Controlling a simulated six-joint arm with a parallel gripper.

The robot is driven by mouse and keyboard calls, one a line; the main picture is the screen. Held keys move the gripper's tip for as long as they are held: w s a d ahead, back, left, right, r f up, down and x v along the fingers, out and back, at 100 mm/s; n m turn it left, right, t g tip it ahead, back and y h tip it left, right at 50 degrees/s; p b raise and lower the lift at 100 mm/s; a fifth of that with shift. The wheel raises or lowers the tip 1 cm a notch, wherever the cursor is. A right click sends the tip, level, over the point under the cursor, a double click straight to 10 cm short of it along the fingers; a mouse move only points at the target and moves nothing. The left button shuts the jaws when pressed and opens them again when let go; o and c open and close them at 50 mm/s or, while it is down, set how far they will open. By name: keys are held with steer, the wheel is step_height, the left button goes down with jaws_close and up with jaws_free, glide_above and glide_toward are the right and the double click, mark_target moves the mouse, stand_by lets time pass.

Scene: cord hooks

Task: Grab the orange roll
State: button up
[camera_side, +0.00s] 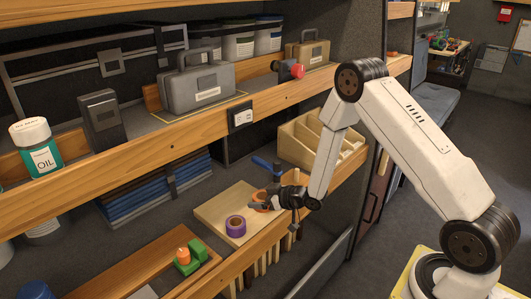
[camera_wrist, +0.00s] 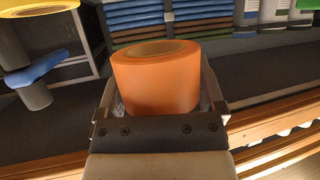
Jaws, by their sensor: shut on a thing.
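The orange roll (camera_wrist: 155,85) stands upright between the two fingers of my gripper (camera_wrist: 160,100) in the wrist view, with a finger against each side. In the side view my gripper (camera_side: 262,203) is shut on the orange roll (camera_side: 261,197) over the right part of a light wooden board (camera_side: 212,212). The gripper hides part of the roll there. I cannot tell whether the roll still touches the board. A purple roll (camera_side: 236,226) lies on the board just to the left and nearer the front.
A blue-handled tool (camera_side: 264,163) stands close behind my gripper. A wooden divided box (camera_side: 300,142) is to the right. The upper shelf edge (camera_side: 190,138) overhangs at the left. Green and orange blocks (camera_side: 187,260) sit on a wooden tray at front left.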

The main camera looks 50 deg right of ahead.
steer(key=s+r, duration=0.5)
steer(key=s, duration=0.5)
steer(key=shift+a, duration=0.4)
steer(key=shift+r, duration=0.1)
